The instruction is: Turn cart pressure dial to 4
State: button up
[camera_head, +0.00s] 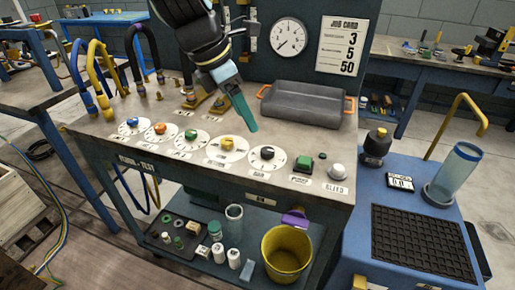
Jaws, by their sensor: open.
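The cart top (335,145) carries a row of dials on white round scales: a blue knob (132,121), an orange knob (159,128), a green knob (190,134), a yellow knob (227,143) and a black knob (267,153). The small labels are too blurred to tell surely which is the pressure dial; knob settings are unreadable. My gripper (246,125) points down with teal fingers, open and empty, above and behind the yellow and black knobs, apparently apart from both. One finger largely hides the other.
A grey tray (305,103) with orange handles lies behind. A gauge (289,38) and job card (345,45) stand at the back. Hoses (92,80) rise at left.

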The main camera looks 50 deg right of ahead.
aim_at(266, 150)
jog(key=x, duration=0.7)
jog(key=b+x, duration=0.1)
jog(key=x, duration=0.3)
jog(key=shift+s+d+r, duration=0.1)
jog(key=shift+s+r, duration=0.05)
jog(key=shift+s, duration=0.15)
grip_shut()
